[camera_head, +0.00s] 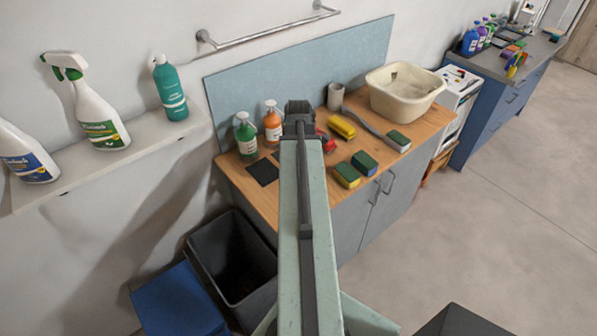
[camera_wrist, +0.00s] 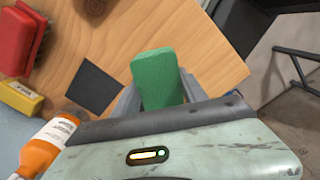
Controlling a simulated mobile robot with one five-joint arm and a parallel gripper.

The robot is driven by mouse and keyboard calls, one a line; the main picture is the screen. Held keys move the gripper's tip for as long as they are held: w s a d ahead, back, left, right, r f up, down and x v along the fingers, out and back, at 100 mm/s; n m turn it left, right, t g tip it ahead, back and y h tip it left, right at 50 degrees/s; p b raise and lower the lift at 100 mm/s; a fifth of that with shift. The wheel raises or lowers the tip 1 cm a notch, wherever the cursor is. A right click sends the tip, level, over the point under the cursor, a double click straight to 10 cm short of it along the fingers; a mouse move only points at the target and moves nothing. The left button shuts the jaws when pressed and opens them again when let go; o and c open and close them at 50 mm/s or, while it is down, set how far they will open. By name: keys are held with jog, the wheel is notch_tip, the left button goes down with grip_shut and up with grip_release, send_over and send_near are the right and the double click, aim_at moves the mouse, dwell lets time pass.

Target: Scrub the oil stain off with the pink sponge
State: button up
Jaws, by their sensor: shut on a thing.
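My gripper (camera_wrist: 160,92) is shut on a block-shaped sponge (camera_wrist: 157,72) with a green face toward the wrist camera. No pink shows on it, and its other faces are hidden. Both are above the wooden counter (camera_wrist: 125,35). In the head view, the end of my arm (camera_head: 300,112) is over the counter and hides the jaws and the held sponge. A flat dark square patch (camera_head: 262,172) lies on the counter near its left end, and it also shows in the wrist view (camera_wrist: 92,88). I cannot tell whether it is the oil stain.
Green (camera_head: 245,137) and orange (camera_head: 272,124) bottles stand by the backsplash. Two green-topped sponges (camera_head: 347,175) (camera_head: 365,163), a yellow block (camera_head: 342,127), a red brush-like thing (camera_wrist: 17,38) and a cream basin (camera_head: 404,95) are on the counter. A dark bin (camera_head: 232,264) stands at its left.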

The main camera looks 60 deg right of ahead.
notch_tip(320, 180, up, 3)
jog(key=p, duration=0.3)
jog(key=shift+f, duration=0.1)
